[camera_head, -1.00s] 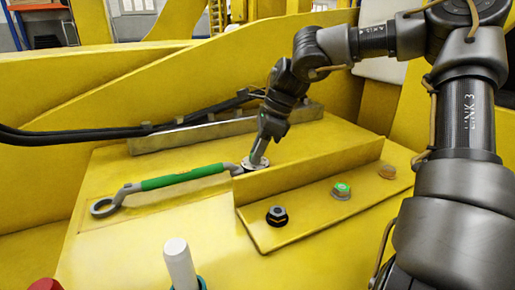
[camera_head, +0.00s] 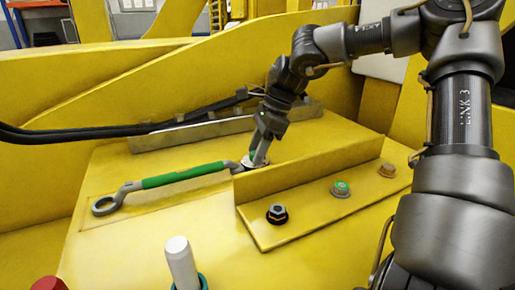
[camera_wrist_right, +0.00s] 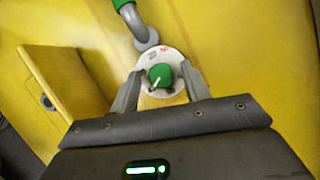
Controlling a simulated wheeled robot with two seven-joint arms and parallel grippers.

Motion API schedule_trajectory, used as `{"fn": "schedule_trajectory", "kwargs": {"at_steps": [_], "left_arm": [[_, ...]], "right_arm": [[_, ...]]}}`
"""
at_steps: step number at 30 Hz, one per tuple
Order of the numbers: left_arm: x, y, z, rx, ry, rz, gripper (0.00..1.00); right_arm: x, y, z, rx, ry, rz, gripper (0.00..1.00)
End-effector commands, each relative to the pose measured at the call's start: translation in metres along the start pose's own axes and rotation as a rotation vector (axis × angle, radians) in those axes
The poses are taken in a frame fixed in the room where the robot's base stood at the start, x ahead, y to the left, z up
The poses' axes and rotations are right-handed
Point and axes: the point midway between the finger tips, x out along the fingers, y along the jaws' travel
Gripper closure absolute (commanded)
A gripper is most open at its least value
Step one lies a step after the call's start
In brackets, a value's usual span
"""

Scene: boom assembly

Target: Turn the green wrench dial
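The wrench (camera_head: 185,175) has a green grip and grey ends and lies on the yellow panel in the head view. Its far end meets the round white dial plate (camera_head: 248,164). In the right wrist view, the green knob (camera_wrist_right: 161,76) with a white pointer line sits on the white marked dial plate (camera_wrist_right: 165,60). My right gripper (camera_head: 258,160) points down at the dial. In the wrist view, my right gripper's (camera_wrist_right: 160,82) fingers stand apart on either side of the knob, with gaps showing. My left gripper is not in view.
A raised yellow bracket (camera_head: 310,170) stands right of the dial. Its base carries a black bolt (camera_head: 277,214), a green-topped bolt (camera_head: 340,189) and a brown bolt (camera_head: 387,170). Black hoses (camera_head: 90,133) run behind. A white post (camera_head: 181,262) and a red object (camera_head: 48,284) are in front.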

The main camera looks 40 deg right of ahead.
Motion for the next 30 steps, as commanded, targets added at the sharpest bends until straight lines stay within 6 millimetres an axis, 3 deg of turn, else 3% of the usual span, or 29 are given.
{"fn": "schedule_trajectory", "kwargs": {"at_steps": [11,24,30], "left_arm": [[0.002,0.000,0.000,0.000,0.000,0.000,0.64],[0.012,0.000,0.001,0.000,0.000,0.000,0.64],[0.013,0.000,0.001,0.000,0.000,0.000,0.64]], "right_arm": [[-0.006,-0.001,0.000,0.000,0.000,-0.003,0.52],[-0.085,0.000,0.000,0.002,0.000,-0.004,0.52],[-0.105,0.000,0.000,0.001,0.000,-0.002,0.52]]}}
